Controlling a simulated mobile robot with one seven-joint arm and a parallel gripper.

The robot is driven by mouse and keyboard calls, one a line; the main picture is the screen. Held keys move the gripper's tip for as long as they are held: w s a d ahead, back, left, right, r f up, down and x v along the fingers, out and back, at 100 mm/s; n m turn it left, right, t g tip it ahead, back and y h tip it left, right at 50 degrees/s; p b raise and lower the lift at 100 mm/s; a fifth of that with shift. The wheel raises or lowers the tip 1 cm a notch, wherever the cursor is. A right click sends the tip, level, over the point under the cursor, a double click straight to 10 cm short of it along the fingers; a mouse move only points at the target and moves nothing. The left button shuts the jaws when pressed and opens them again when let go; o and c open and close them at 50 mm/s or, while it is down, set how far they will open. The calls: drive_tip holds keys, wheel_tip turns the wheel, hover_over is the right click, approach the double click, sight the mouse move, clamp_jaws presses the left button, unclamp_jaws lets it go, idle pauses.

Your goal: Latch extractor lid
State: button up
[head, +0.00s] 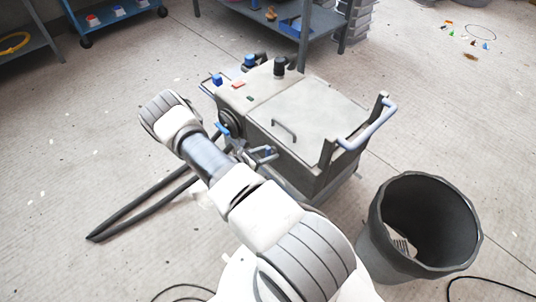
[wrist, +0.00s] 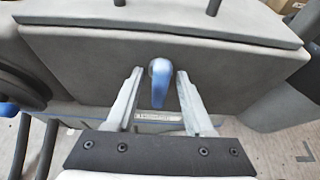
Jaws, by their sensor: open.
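The extractor (head: 262,128) is a grey box-shaped machine on the floor. Its pale flat lid (head: 312,112) lies down on top and bears a dark bar handle. The wrist view shows the edge of the lid (wrist: 225,29) above the grey front face (wrist: 225,65). My gripper (wrist: 158,73) is open, with one finger on each side of the lever and gaps showing. In the head view my gripper (head: 250,152) is at the machine's near side, partly hidden by my arm.
A dark bin (head: 375,228) stands right of the extractor. A push handle (head: 370,125) rises at the machine's right end. Shelves (head: 335,22) stand behind.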

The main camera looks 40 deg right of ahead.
drive_tip(key=shift+d, duration=0.15)
clamp_jaws()
idle(0.4)
drive_tip(key=m+t+p, duration=0.2)
drive_tip(key=m+p, duration=0.1)
drive_tip(key=shift+s, duration=0.2)
drive_tip(key=m+t+p, duration=0.2)
drive_tip(key=m+p, duration=0.1)
drive_tip(key=shift+s+f+h, duration=0.1)
drive_tip(key=shift+h, duration=0.2)
drive_tip(key=m, duration=0.1)
drive_tip(key=m+t+p, duration=0.1)
drive_tip(key=m+t, duration=0.1)
drive_tip(key=shift+s+f+m+h, duration=0.1)
drive_tip(key=shift+f+m+h, duration=0.15)
drive_tip(key=shift+m+h, duration=0.15)
drive_tip(key=shift+f+m+t+h, duration=0.15)
drive_tip(key=shift+m+t+h, duration=0.45)
drive_tip(key=shift+m, duration=1.1)
